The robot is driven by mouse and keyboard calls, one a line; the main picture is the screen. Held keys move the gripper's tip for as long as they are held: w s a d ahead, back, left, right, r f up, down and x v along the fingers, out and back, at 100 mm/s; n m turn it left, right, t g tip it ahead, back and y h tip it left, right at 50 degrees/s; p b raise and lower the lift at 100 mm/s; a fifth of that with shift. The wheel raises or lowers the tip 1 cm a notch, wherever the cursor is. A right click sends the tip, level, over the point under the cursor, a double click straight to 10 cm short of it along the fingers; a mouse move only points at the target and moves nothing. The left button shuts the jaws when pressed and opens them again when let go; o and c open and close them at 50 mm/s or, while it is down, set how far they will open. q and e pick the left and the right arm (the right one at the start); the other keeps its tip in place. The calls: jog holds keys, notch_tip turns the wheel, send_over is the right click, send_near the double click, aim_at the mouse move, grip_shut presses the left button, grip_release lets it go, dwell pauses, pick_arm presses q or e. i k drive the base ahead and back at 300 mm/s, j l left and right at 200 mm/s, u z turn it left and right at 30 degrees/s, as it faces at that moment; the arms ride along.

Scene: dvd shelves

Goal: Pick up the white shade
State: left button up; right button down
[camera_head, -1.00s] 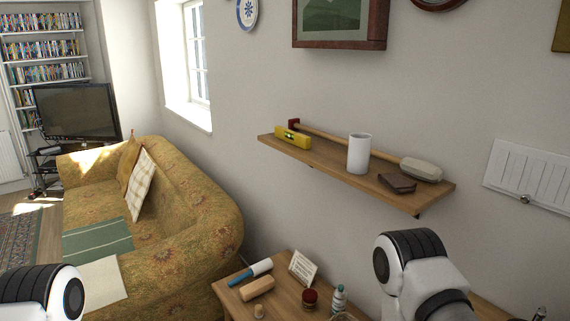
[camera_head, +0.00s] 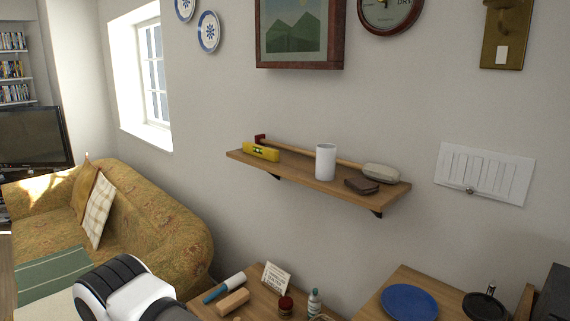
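The white shade (camera_head: 325,161) is a plain white cylinder standing upright on a wooden wall shelf (camera_head: 298,177), near the shelf's middle. A long wooden handle runs behind it, and a brown wallet-like item lies to its right. One of my white and black arm links shows at the bottom left, well below and left of the shelf. Neither gripper is in view, so I cannot see their fingers.
The shelf also holds a yellow level (camera_head: 261,152), a mallet (camera_head: 381,172) and a brown wallet (camera_head: 361,186). Below are a small table with a bottle (camera_head: 314,302) and jar, and another surface with a blue plate (camera_head: 409,301). A patterned sofa (camera_head: 150,213) stands left.

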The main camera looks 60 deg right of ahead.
aim_at(325, 162)
jog(key=j+z, duration=0.2)
jog(key=z, duration=0.6)
jog(key=j+z, duration=0.15)
jog(key=z, duration=0.8)
jog(key=j+z, duration=0.15)
jog(key=z, duration=0.3)
jog(key=j+z, duration=0.1)
jog(key=z, duration=0.35)
